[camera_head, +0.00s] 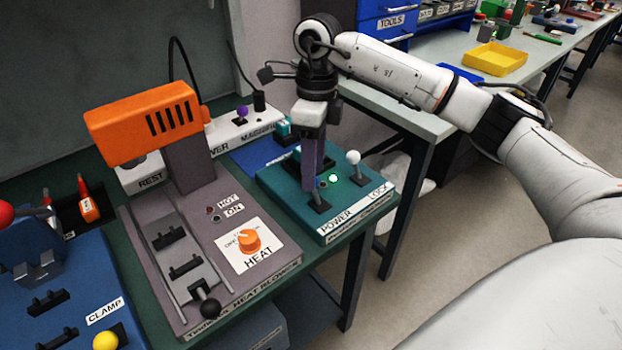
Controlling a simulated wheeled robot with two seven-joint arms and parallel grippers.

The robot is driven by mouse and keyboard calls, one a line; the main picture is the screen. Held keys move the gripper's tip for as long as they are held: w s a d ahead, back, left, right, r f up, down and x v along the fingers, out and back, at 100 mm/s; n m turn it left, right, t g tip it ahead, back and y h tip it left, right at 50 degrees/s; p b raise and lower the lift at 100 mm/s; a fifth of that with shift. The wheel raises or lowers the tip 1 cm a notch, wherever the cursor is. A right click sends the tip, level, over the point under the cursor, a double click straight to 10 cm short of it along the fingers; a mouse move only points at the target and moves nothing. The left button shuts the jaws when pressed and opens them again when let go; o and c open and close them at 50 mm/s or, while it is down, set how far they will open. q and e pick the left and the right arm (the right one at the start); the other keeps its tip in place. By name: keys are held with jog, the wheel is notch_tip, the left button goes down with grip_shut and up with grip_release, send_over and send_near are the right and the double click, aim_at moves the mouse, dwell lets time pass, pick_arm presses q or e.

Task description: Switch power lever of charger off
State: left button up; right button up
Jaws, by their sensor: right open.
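The charger is a teal box (375,198) at the front right corner of the bench, labelled POWER and LOCK. A green light (333,178) glows on its top. The power lever (319,203) stands behind the POWER label; its black base shows, and its upper part is mostly hidden by my right gripper (312,185). That gripper points down, open, with its fingers at the lever; I cannot tell whether they touch it. The lock lever (353,158) with a white ball knob stands just to the right. My left gripper is not in view.
The heat blower (215,260) with its orange head (143,120) stands left of the charger. A blue clamp unit (75,300) is farther left. A purple-knobbed lever (242,113) stands behind. A yellow tray (494,58) lies on another bench. Floor is open to the right.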

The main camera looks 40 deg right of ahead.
jog(key=shift+s+a+f, duration=0.1)
jog(key=shift+a+f, duration=0.05)
jog(key=shift+f, duration=1.75)
grip_shut()
